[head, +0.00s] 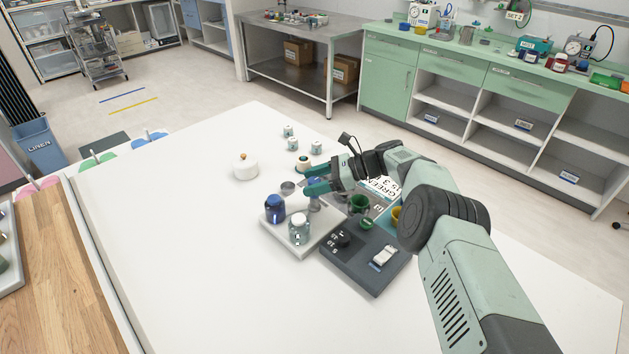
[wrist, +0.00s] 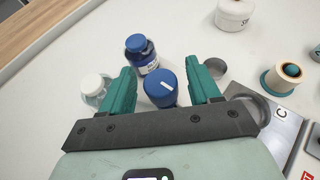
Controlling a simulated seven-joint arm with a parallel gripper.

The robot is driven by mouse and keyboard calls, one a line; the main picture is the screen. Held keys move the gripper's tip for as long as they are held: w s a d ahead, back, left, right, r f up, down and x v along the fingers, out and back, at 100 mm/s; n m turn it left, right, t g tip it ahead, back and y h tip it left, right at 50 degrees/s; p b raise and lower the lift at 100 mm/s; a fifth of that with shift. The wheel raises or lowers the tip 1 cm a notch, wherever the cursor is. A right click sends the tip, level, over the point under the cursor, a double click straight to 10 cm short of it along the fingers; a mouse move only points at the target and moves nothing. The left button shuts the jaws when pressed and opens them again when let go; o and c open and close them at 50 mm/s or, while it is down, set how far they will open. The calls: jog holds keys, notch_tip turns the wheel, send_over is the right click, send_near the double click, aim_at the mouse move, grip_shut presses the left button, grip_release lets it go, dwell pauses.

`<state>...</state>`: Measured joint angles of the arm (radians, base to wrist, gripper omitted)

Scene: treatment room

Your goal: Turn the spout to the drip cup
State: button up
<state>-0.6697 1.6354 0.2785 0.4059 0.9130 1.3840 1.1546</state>
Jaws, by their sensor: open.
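A blue knob or cap with a white line on top (wrist: 160,88) is between my gripper's two teal fingers in the wrist view. My gripper (wrist: 163,74) is open, with a finger on either side of the knob; whether either touches it is unclear. In the head view my gripper (head: 312,180) is over the back of a white board (head: 305,248), and a grey-blue stem (head: 315,205) shows below it. A small grey metal cup (head: 288,187) is left of the gripper and shows beyond the right finger in the wrist view (wrist: 215,68). I cannot make out the spout's direction.
A blue bottle (head: 275,209) and a clear white-lidded jar (head: 299,229) stand on the board. A white lidded pot (head: 245,167) stands behind left. The table's left and front are clear.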

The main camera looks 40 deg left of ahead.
jog(key=v, duration=1.1)
jog(key=c, duration=0.4)
jog(key=shift+w+d+m+y, duration=0.2)
jog(key=shift+w+y, duration=0.1)
jog(key=shift+y, duration=0.3)
jog(key=shift+w+d+m+y, duration=0.1)
jog(key=shift+w+m+y, duration=0.15)
jog(key=shift+y, duration=0.35)
jog(key=c, duration=0.5)
jog(key=w+d+m+t+y, duration=0.1)
jog(key=t+y, duration=0.1)
jog(key=w+d+f+m+t+y, duration=0.1)
jog(key=d+m+t+y, duration=0.1)
jog(key=shift+m, duration=0.25)
grip_shut()
jog(key=s+d+f+m+t, duration=0.2)
jog(key=d+f+m+t, duration=0.2)
jog(key=d+t, duration=0.15)
jog(key=a+f, duration=0.1)
jog(key=a, duration=0.3)
jog(key=a+f, duration=0.1)
jog(key=a, duration=0.8)
jog(key=shift+s+f, duration=0.2)
jog(key=shift+f, duration=0.2)
